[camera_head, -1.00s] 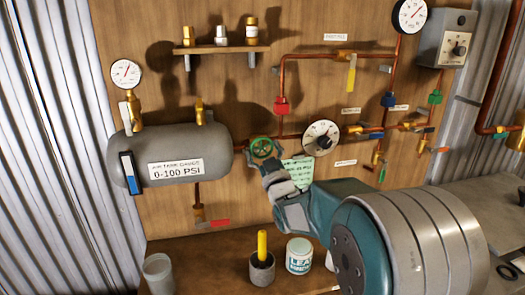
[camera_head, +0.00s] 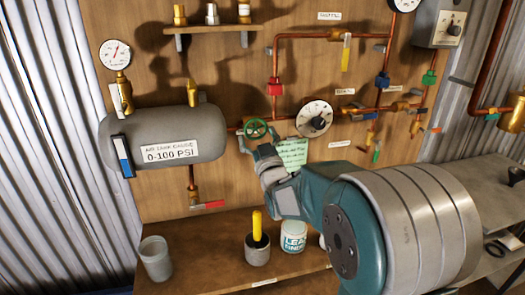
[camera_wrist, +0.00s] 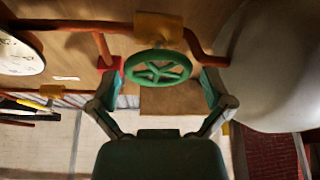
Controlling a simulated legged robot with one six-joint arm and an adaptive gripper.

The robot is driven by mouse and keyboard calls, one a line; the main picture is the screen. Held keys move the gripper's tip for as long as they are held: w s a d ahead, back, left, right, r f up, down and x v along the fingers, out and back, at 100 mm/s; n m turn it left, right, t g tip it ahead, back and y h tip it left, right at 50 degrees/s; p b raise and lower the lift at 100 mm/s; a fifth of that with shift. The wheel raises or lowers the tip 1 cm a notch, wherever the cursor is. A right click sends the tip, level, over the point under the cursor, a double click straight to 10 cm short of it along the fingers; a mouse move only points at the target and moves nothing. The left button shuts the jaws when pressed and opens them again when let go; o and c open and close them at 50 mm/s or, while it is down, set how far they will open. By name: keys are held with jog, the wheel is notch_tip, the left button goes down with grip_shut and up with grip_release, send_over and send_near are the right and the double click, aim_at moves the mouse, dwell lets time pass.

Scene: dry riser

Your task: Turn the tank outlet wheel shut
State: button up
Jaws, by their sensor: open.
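The tank outlet wheel (camera_head: 256,128) is a small green spoked handwheel on the copper pipe just right of the grey air tank (camera_head: 170,136). It also shows in the wrist view (camera_wrist: 160,67), just ahead of my fingers and between their lines. My gripper (camera_head: 266,152) is just below and in front of the wheel in the head view. In the wrist view my gripper (camera_wrist: 160,90) has its two fingers spread wide, empty, one on each side of the wheel's lower part. I cannot tell whether either finger touches the rim.
A red-handled valve (camera_head: 208,204) hangs under the tank.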

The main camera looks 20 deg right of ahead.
jog(key=v, duration=1)
jog(key=shift+s+f, duration=0.15)
jog(key=shift+s, duration=0.2)
